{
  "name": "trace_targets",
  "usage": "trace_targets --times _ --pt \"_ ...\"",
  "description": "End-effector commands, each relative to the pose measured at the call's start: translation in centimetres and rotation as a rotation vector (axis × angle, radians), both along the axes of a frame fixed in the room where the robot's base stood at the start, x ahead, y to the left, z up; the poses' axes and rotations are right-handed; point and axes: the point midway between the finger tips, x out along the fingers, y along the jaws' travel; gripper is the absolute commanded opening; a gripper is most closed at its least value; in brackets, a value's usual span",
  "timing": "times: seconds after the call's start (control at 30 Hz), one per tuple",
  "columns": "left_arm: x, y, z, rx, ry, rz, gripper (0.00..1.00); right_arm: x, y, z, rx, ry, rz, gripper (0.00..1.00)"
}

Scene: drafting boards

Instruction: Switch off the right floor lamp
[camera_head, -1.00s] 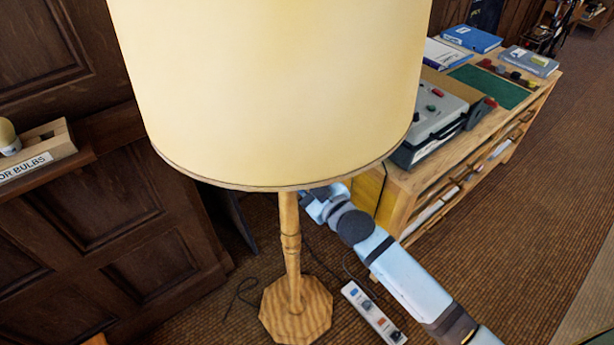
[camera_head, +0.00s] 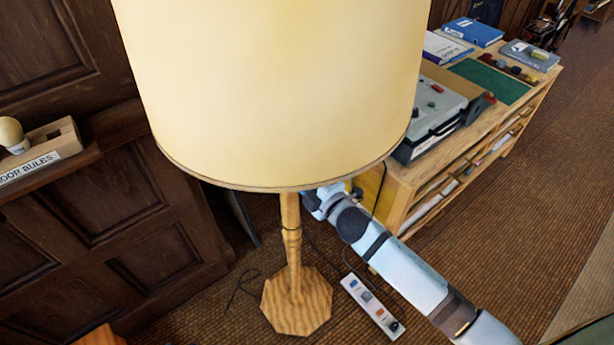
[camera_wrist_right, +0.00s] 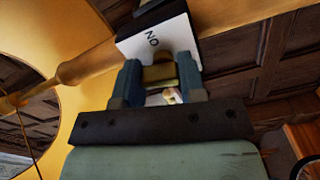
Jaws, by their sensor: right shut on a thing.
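A floor lamp stands in front of me in the head view, with a large cream shade (camera_head: 280,90), a turned wooden stem (camera_head: 291,235) and an octagonal wooden base (camera_head: 296,302). It is the only floor lamp in view. My right arm reaches behind the shade's lower rim, which hides the gripper there. In the right wrist view my right gripper (camera_wrist_right: 159,76) is shut on a small brass-coloured piece (camera_wrist_right: 159,74), just beside a dark-edged white label (camera_wrist_right: 158,42) reading "NO" or an inverted "ON". The lamp stem (camera_wrist_right: 88,66) passes close by. My left gripper is out of view.
A power strip (camera_head: 370,307) and cables lie on the floor. Dark panelling with a small bulb shelf (camera_head: 45,185) is at left.

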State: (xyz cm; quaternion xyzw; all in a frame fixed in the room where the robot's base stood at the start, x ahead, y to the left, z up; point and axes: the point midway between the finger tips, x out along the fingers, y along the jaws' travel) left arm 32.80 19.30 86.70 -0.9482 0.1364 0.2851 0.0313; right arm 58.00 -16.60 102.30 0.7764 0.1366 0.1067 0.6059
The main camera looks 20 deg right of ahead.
Motion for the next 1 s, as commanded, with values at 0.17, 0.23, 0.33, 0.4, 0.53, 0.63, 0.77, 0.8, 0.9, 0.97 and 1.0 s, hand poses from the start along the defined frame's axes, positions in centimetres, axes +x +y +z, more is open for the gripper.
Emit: trace_targets --times 0.17,0.23,0.33,0.4,0.53,0.63,0.77,0.8,0.9,0.97,1.0 --pt "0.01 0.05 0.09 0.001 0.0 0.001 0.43 0.0 0.01 0.0 -0.113 -0.041 0.0 0.14" --pt "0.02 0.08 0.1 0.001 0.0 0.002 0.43 0.0 0.03 0.01 -0.147 -0.053 0.0 0.14" --pt "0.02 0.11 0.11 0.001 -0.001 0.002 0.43 -0.01 0.06 0.0 -0.187 -0.068 0.0 0.14" --pt "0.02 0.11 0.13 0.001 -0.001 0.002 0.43 -0.02 0.08 0.01 -0.207 -0.075 0.0 0.14" --pt "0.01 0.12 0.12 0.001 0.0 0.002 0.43 -0.02 0.09 0.0 -0.232 -0.084 0.0 0.14" --pt "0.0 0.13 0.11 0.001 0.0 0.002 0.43 -0.02 0.09 0.0 -0.243 -0.088 0.0 0.14" --pt "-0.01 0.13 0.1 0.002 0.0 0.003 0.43 -0.02 0.09 0.01 -0.247 -0.09 0.0 0.14" --pt "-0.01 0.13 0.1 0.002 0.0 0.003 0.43 -0.02 0.09 0.0 -0.247 -0.09 0.0 0.14" --pt "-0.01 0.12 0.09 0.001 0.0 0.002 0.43 -0.02 0.08 0.01 -0.247 -0.09 0.0 0.14" --pt "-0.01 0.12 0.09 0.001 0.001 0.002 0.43 -0.02 0.08 0.01 -0.247 -0.09 0.0 0.14" --pt "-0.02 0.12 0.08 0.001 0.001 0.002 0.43 -0.02 0.08 0.02 -0.247 -0.09 0.0 0.14"
